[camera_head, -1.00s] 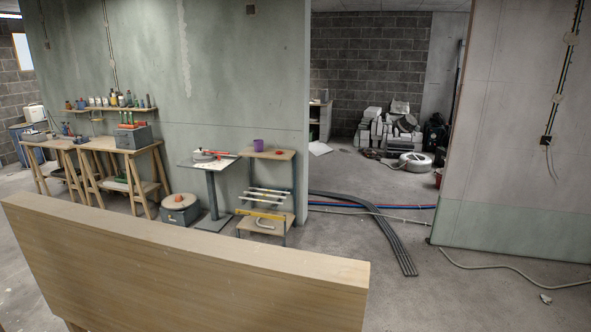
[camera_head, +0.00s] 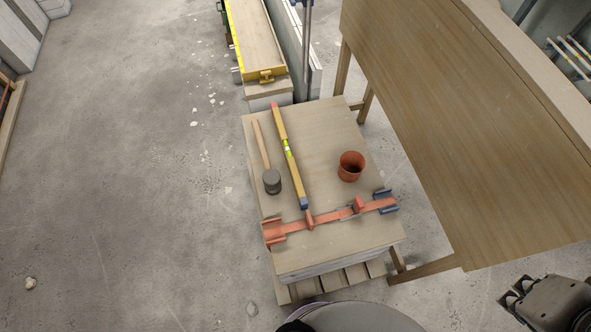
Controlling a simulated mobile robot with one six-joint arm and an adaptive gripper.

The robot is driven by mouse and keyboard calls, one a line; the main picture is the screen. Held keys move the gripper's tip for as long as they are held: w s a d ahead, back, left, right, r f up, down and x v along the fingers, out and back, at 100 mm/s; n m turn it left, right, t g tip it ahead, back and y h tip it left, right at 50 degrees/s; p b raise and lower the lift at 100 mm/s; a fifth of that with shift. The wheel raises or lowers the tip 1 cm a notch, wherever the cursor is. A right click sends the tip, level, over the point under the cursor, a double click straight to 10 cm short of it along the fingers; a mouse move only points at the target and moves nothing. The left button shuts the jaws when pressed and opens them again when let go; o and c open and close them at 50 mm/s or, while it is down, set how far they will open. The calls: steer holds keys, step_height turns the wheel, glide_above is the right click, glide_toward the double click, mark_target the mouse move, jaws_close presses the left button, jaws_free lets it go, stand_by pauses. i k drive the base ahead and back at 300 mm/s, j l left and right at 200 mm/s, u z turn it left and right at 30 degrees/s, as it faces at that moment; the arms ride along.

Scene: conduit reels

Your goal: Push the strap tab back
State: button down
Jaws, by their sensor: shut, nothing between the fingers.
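An orange strap-like bar (camera_head: 335,216) lies across the near part of a pale wooden work table (camera_head: 338,128). Two upright tabs stand on it: an orange one (camera_head: 310,219) left of the middle and a redder one (camera_head: 360,204) towards the right. I cannot tell for sure which is the strap tab. An orange bracket (camera_head: 273,232) is at the bar's left end, and a dark blue bracket (camera_head: 386,199) is at its right end. My gripper (camera_head: 509,294) is dark, shut and empty at the lower right, well apart from the bar and the table.
A mallet (camera_head: 271,181), a yellow level (camera_head: 289,153) and a reddish-brown cup (camera_head: 351,165) are on the table behind the bar. A large wooden panel (camera_head: 460,110) stands at right. A yellow-edged bench (camera_head: 255,45) is behind. The floor at left is mostly clear.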

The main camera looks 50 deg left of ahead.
mark_target(310, 220)
steer(key=u, duration=1.9)
steer(key=l+u, duration=0.25)
